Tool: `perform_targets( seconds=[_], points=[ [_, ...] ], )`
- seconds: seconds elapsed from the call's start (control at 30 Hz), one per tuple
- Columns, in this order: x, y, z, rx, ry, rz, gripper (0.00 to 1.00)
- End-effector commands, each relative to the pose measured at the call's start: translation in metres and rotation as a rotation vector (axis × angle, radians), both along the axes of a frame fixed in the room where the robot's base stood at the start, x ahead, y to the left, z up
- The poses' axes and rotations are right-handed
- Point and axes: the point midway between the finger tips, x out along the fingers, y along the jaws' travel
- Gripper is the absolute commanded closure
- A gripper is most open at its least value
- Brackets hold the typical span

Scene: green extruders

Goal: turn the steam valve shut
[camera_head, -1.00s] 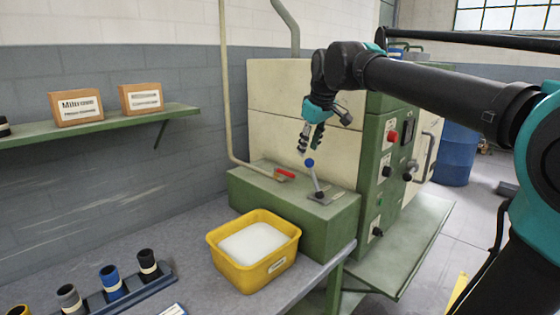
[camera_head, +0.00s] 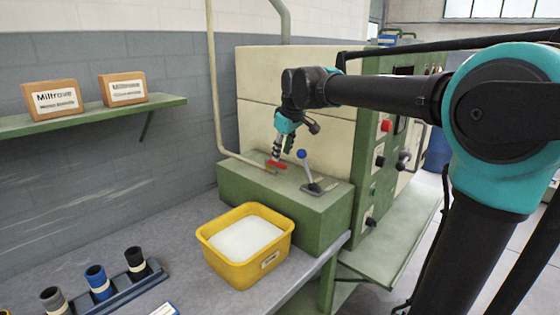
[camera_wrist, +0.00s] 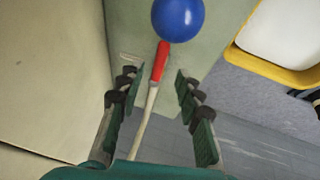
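The steam valve appears to be the red handle (camera_head: 277,164) at the end of the thin pipe, on top of the green machine block. It also shows in the wrist view (camera_wrist: 160,62). My gripper (camera_head: 282,157) is just above the handle, pointing down, and partly overlaps it in the head view. In the wrist view my gripper (camera_wrist: 156,80) has its fingers spread, with the handle in line with the gap between the fingertips. Nothing is held. I cannot tell whether a finger touches the handle.
A lever with a blue ball knob (camera_head: 302,154) stands close right of the valve; its ball (camera_wrist: 178,18) is near in the wrist view. A yellow bin (camera_head: 246,245) with white contents sits on the bench in front. A control panel (camera_head: 384,160) stands to the right.

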Motion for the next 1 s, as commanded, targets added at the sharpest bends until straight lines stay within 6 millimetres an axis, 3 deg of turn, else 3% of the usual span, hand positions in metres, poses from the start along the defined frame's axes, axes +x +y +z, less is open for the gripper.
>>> perform_targets(
  seconds=[0.1,0.3,0.67,0.97,1.0],
  points=[
    [0.008,0.004,-0.019,0.000,0.000,0.000,0.65],
    [0.015,0.008,-0.037,0.000,0.000,0.000,0.65],
    [0.017,0.009,-0.042,0.000,0.000,0.000,0.65],
    [0.017,0.009,-0.042,0.000,0.000,0.000,1.00],
    [0.017,0.009,-0.042,0.000,0.000,0.000,1.00]
  ],
)
